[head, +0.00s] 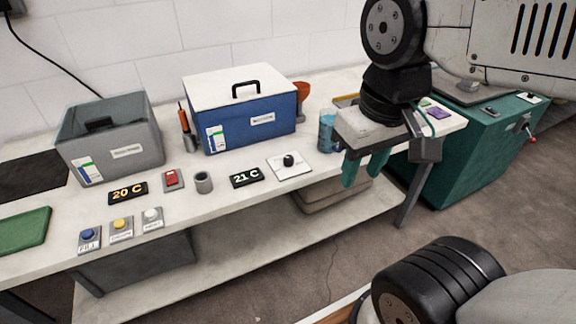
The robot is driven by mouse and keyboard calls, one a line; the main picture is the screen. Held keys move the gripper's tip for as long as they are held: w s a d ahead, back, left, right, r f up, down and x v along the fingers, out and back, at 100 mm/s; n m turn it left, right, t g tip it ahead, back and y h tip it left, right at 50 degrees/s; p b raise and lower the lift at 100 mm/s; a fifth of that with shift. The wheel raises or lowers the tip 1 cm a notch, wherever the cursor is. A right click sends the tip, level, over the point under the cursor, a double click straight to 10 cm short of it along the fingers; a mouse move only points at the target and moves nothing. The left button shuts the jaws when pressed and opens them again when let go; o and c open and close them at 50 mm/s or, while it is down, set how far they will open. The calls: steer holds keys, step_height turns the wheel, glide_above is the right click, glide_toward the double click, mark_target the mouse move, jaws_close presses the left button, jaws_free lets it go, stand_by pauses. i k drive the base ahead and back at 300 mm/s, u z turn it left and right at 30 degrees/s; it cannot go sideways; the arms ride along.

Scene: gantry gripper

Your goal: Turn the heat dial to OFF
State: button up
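The heat dial (288,161) appears to be the small black knob on a white square plate (295,170) near the front edge of the bench, right of the "21 C" display (247,177). Its pointer and markings are too small to read. My gripper (363,173) has two teal fingers pointing down with a gap between them. It is open and appears empty. It hangs to the right of the dial, apart from it, around the bench's front right edge.
Behind the dial stands a blue box with a white lid (240,108). A blue can (326,131) stands between dial and gripper, farther back. A green cabinet (465,160) stands right.

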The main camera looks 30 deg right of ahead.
mark_target(288, 160)
steer(key=k, duration=0.6)
steer(key=z, duration=0.5)
steer(key=i, duration=1.05)
steer(key=u, duration=0.5)
